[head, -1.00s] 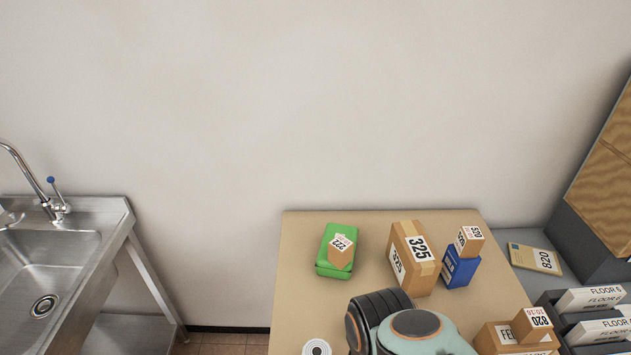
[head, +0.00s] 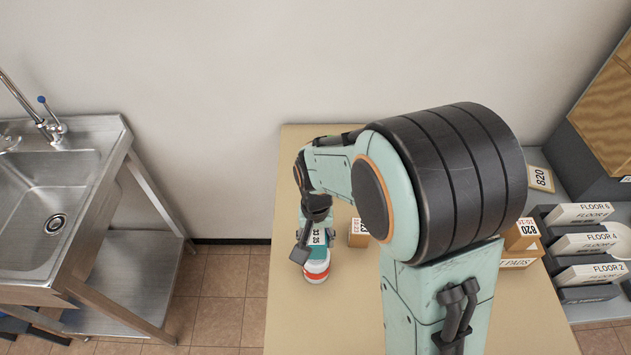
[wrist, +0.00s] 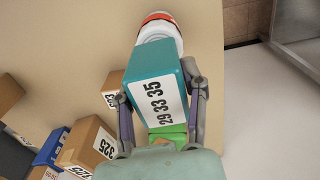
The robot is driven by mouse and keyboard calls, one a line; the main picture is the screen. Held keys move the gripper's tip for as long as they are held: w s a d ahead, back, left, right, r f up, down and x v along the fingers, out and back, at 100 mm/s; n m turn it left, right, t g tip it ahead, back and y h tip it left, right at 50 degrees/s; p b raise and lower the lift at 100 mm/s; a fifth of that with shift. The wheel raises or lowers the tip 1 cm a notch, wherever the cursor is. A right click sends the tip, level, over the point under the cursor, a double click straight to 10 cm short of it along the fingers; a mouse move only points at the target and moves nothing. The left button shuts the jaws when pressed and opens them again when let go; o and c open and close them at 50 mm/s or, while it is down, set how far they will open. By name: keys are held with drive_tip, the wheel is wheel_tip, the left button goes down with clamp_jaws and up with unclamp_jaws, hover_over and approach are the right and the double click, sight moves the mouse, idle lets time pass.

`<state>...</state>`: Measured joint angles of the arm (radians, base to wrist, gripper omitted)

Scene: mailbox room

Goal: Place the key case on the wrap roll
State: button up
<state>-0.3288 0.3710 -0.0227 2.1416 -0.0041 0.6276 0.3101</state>
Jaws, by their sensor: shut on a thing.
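The teal key case (wrist: 148,70) with a white number label is held between the two fingers of my gripper (wrist: 158,95) in the wrist view. In the head view my gripper (head: 310,235) is partly hidden by my arm, and the case (head: 322,252) shows only in part. The wrap roll (head: 317,272) is white with a red band and stands on the table just in front of the case. It also shows in the wrist view (wrist: 160,28), just beyond the case's far end. I cannot tell whether the case touches it.
A small carton (head: 358,236) stands to the right of my gripper. The wrist view shows a green case (wrist: 168,132), a larger 325 carton (wrist: 88,146) and a blue box (wrist: 48,148). Bare table (head: 300,325) lies in front of the roll. The sink (head: 60,190) is at left.

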sight(317, 234)
drive_tip(key=shift+s+f, duration=0.1)
drive_tip(key=shift+f, duration=1)
drive_tip(key=shift+f, duration=0.1)
drive_tip(key=o, duration=1.2)
wheel_tip(317, 234, up, 11)
drive_tip(key=shift+r, duration=0.15)
drive_tip(key=shift+d+r, duration=0.1)
drive_tip(key=shift+r, duration=0.25)
drive_tip(key=s+d+r, duration=0.1)
drive_tip(key=s+d, duration=0.3)
drive_tip(key=s, duration=0.4)
drive_tip(key=s+d+r+n, duration=0.1)
drive_tip(key=s+d, duration=0.2)
drive_tip(key=s, duration=0.6)
drive_tip(key=shift+s+d+y, duration=0.2)
drive_tip(key=shift+d+y, duration=0.2)
